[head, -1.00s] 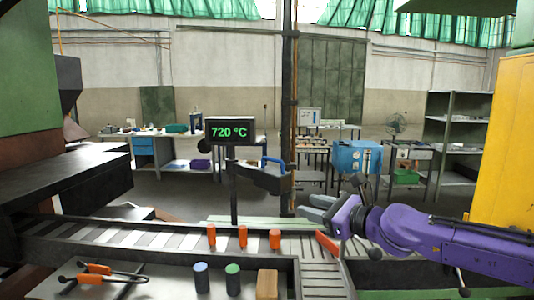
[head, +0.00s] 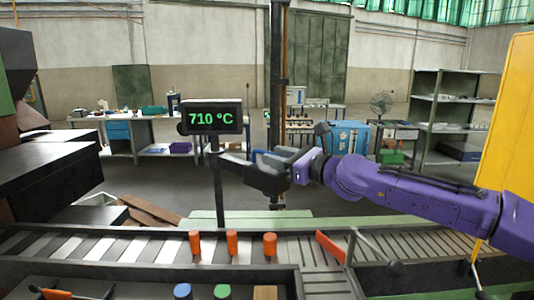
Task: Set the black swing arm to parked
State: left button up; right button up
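The black swing arm (head: 262,179) reaches out to the right from the post under the temperature display, above the roller conveyor. Part of its blue handle (head: 257,155) shows at its top; the rest is hidden by my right gripper (head: 287,160). My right gripper comes in from the right, with its fingers at the handle, touching or very near it. The frame does not show clearly whether the fingers are closed around it. My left gripper is out of view.
The display (head: 211,117) reads 710 °C. Three orange pieces (head: 232,243) stand along the conveyor (head: 135,247); an orange-red flat piece (head: 330,247) leans farther right. Blue (head: 182,291) and green (head: 222,291) capped cylinders stand at the front. A yellow cabinet (head: 508,120) borders the right.

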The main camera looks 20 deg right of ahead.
aim_at(255, 151)
jog(key=x, duration=0.3)
jog(key=shift+w+f, duration=0.1)
jog(key=shift+w, duration=0.05)
jog(key=shift+a, duration=0.1)
jog(key=shift+a+r, duration=0.1)
jog(key=shift+r, duration=0.15)
jog(key=shift+f, duration=0.15)
jog(key=c, duration=0.3)
grip_shut()
